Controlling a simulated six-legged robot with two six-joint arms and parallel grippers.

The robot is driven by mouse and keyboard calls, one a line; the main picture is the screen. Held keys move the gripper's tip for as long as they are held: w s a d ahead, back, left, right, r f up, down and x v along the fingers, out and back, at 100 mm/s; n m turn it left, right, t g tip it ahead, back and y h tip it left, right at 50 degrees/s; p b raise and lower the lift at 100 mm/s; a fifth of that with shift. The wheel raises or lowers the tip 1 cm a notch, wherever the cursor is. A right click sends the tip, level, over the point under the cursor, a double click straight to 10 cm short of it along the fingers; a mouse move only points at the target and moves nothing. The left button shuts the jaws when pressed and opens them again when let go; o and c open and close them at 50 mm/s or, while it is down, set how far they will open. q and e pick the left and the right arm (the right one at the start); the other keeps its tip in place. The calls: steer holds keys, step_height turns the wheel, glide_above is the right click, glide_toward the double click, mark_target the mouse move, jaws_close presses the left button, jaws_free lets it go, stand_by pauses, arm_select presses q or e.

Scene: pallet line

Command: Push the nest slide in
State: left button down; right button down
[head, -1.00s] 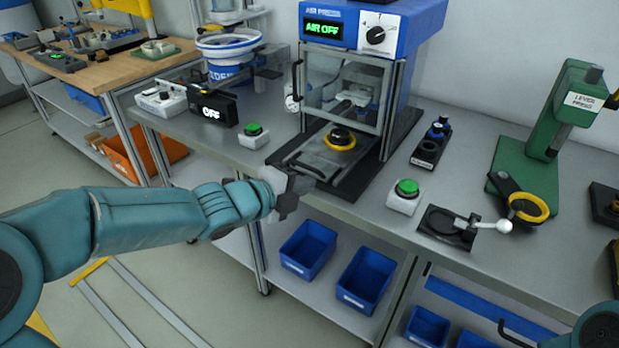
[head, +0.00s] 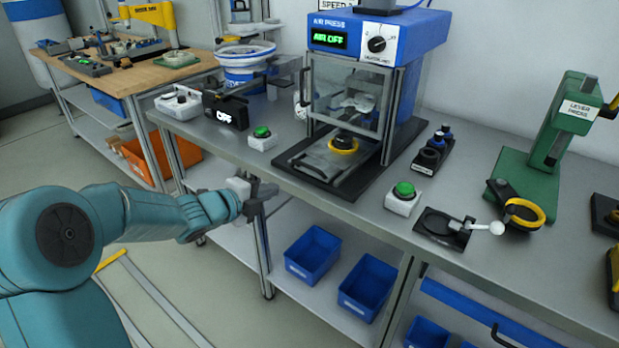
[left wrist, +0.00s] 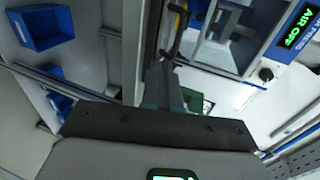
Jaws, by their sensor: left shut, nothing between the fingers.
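The air press (head: 350,85) stands on the bench with its clear door and a lit "AIR OFF" sign. Its nest slide (head: 322,162) is a flat plate on a black base, with its front part showing outside the press frame. A nest with a yellow ring and black top (head: 343,144) sits on it at the door's lower edge. My left gripper (head: 262,197) is shut and empty, off the bench's front edge, left of and below the slide, apart from it. Its fingers show in the left wrist view (left wrist: 168,88). My right gripper is not in view.
Green-button boxes stand left (head: 262,138) and right (head: 403,198) of the press. A lever press (head: 545,135) is at the right. Blue bins (head: 313,255) sit on the lower shelf. The bench front before the slide is clear.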

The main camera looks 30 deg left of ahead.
arm_select(q)
steer(key=a, duration=0.1)
glide_toward(308, 171)
steer(key=shift+y, duration=0.3)
steer(key=x, duration=0.5)
steer(key=shift+w+d+f+p, duration=0.15)
steer(key=shift+w+d+p, duration=0.05)
steer(key=shift+p, duration=0.2)
steer(key=shift+w, duration=0.45)
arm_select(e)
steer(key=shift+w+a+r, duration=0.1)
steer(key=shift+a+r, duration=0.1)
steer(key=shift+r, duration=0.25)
arm_select(q)
steer(key=shift+d, duration=0.1)
